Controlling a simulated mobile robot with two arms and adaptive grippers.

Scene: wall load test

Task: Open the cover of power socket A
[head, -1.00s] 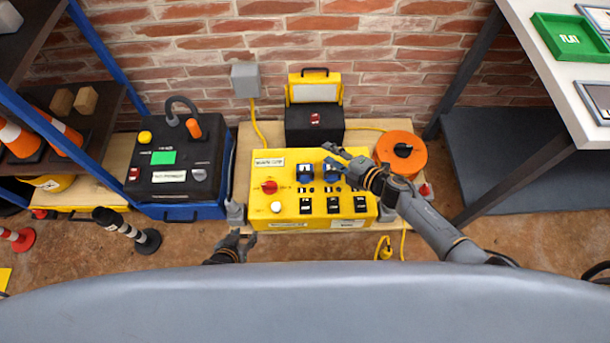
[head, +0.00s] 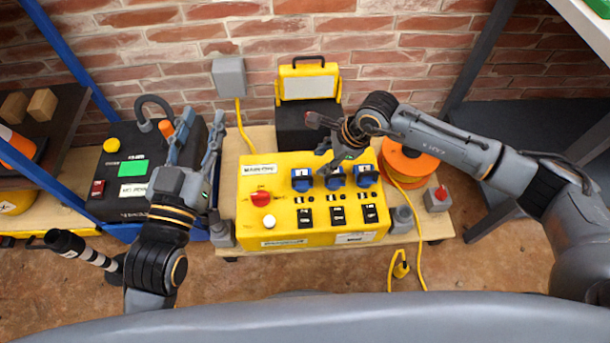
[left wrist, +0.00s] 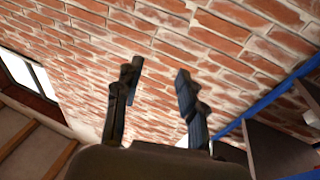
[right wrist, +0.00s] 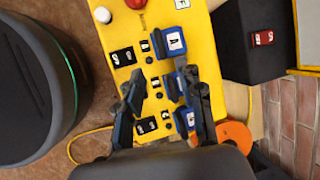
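The yellow power box (head: 250,225) carries a row of three blue-covered sockets. The leftmost cover (head: 302,179) appears to be socket A; in the right wrist view its white label (right wrist: 175,42) seems to read A. It looks shut. The middle (head: 335,176) and right (head: 366,174) covers sit beside it. My right gripper (head: 326,168) points down over the sockets; in the right wrist view its fingers (right wrist: 160,105) are apart with nothing held, partly hiding the middle and right sockets. My left gripper (head: 197,140) is open and empty, left of the box, its fingers facing the brick wall.
A red knob (head: 261,198) and black switches (head: 305,217) share the panel. A black case (head: 305,125) stands behind the box, an orange cable reel (head: 412,165) to its right. A black-and-blue unit (head: 130,207) lies near my left gripper. A yellow cable (head: 415,240) hangs in front.

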